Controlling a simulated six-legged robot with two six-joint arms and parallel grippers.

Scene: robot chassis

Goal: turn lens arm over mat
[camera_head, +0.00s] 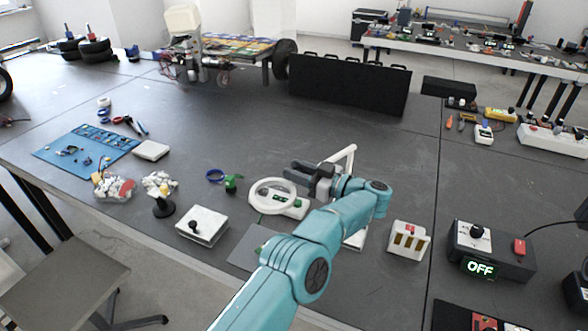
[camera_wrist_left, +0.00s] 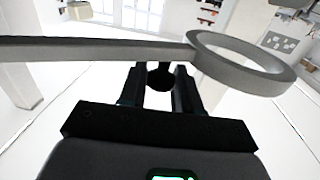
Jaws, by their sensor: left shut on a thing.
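The white lens ring (camera_head: 256,201) stands over the table left of my left gripper (camera_head: 306,180). Part of its white arm (camera_head: 346,155) rises behind the gripper. In the left wrist view the ring (camera_wrist_left: 245,66) is at upper right and its grey bar (camera_wrist_left: 95,49) runs left. There my left gripper (camera_wrist_left: 160,82) is shut on a dark round knob (camera_wrist_left: 160,74) just below the bar. A dark grey mat (camera_head: 243,252) lies at the table's front, partly hidden by my arm. A blue mat (camera_head: 60,155) lies far left. My right gripper is not visible.
A white device (camera_head: 292,208) sits partly under the ring. Near it are a white box (camera_head: 203,224), a small black stand (camera_head: 163,206) and a white switch box (camera_head: 408,240). A black OFF box (camera_head: 493,250) is at right.

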